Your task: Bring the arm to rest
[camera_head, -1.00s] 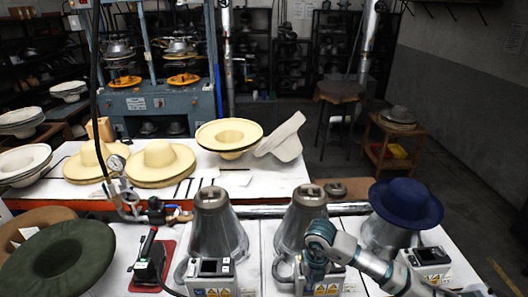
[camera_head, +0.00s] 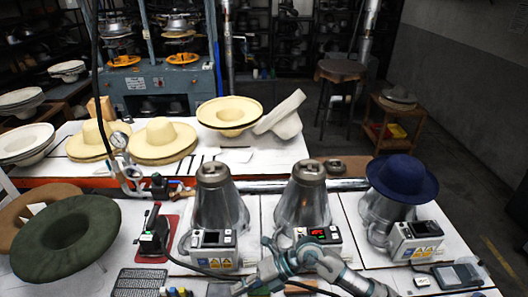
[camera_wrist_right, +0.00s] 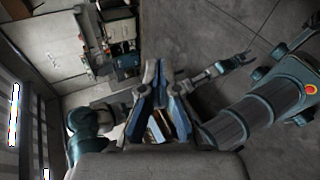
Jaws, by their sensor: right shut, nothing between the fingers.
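My right arm (camera_head: 330,266) comes into the head view from the bottom right and bends low in front of the middle metal form. My right gripper (camera_head: 247,286) is at the arm's left end, near the bottom edge, by the front of the table. In the right wrist view its fingers (camera_wrist_right: 162,78) are together, shut with nothing held. Arm links and grey floor show around them there. My left gripper does not show in the head view. The navy hat (camera_head: 402,178) sits on the right metal form, apart from my arm.
The left metal form (camera_head: 217,208) and middle form (camera_head: 305,195) stand bare behind control boxes. A black iron (camera_head: 153,238) stands on a red mat at left. A green hat (camera_head: 66,238) lies further left. A grey device (camera_head: 458,276) lies at the front right.

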